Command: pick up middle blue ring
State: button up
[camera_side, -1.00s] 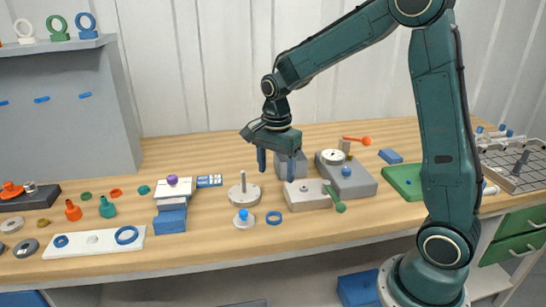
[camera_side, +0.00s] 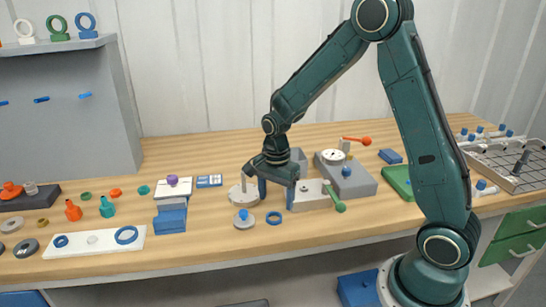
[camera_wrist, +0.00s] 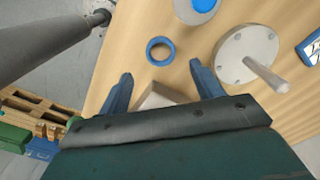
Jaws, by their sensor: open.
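A blue ring (camera_side: 274,223) lies flat on the wooden bench in the middle of the side view. It also shows in the wrist view (camera_wrist: 160,62), just beyond my fingertips and between their lines. My gripper (camera_side: 276,199) is open and empty, low over the bench behind the ring; its two fingers (camera_wrist: 160,72) do not touch the ring. Other blue rings are a small one (camera_side: 55,241) and a larger one (camera_side: 118,238) on the white plate (camera_side: 92,250) at left, and one standing on the shelf (camera_side: 76,23).
A pale disc with a peg (camera_side: 236,199) stands left of my gripper. A small disc with a blue knob (camera_side: 244,226) stands close left of the ring. A grey block with a green-handled lever (camera_side: 310,203) sits to the right. Bare bench lies in front of the ring.

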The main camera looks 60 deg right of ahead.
aim_at(275, 219)
jog(key=shift+w+f, duration=0.1)
jog(key=shift+f, duration=2.5)
jog(key=c, duration=1.1)
